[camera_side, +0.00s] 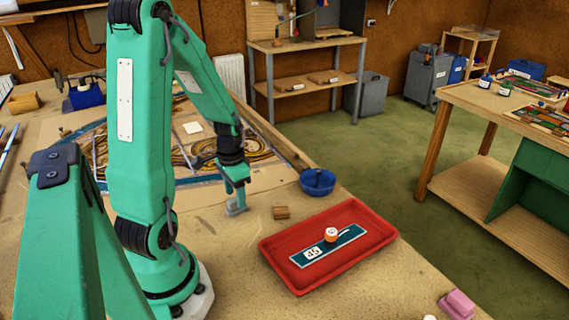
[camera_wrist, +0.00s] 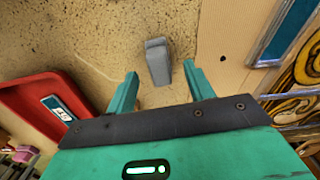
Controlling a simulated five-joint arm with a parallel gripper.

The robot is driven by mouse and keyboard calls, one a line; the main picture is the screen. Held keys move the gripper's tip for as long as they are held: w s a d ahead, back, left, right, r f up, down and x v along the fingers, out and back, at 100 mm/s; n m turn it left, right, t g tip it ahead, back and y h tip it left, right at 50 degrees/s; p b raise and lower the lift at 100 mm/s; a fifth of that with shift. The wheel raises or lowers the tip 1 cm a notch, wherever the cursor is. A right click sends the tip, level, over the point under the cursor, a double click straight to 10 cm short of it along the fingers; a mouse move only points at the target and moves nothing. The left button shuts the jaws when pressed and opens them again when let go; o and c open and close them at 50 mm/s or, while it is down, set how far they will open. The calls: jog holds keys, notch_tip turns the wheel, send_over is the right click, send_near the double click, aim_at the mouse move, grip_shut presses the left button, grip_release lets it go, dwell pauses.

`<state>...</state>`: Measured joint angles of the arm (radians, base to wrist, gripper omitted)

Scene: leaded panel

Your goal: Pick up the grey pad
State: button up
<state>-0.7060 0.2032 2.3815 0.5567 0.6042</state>
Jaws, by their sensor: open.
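The grey pad (camera_wrist: 157,62) is a small grey block on the tan worktop, centred in the wrist view. In the side view the grey pad (camera_side: 236,209) shows just under my gripper (camera_side: 237,192). In the wrist view my gripper (camera_wrist: 161,70) is open, with one green finger on each side of the pad's line and a gap on both sides. The fingers look to be above the pad; how far above is hard to tell. Nothing is between the fingers in their grip.
A red tray (camera_side: 285,276) with a dark labelled strip (camera_side: 335,247) and an orange-and-white round piece (camera_side: 331,234) lies to the right. A small wooden block (camera_side: 281,212) and a blue bowl (camera_side: 317,181) are nearby. The leaded panel (camera_wrist: 296,98) is close on the other side.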

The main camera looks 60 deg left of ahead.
aim_at(235, 199)
jog(key=shift+f, duration=1.85)
jog(key=shift+c, duration=0.2)
jog(key=c, duration=1)
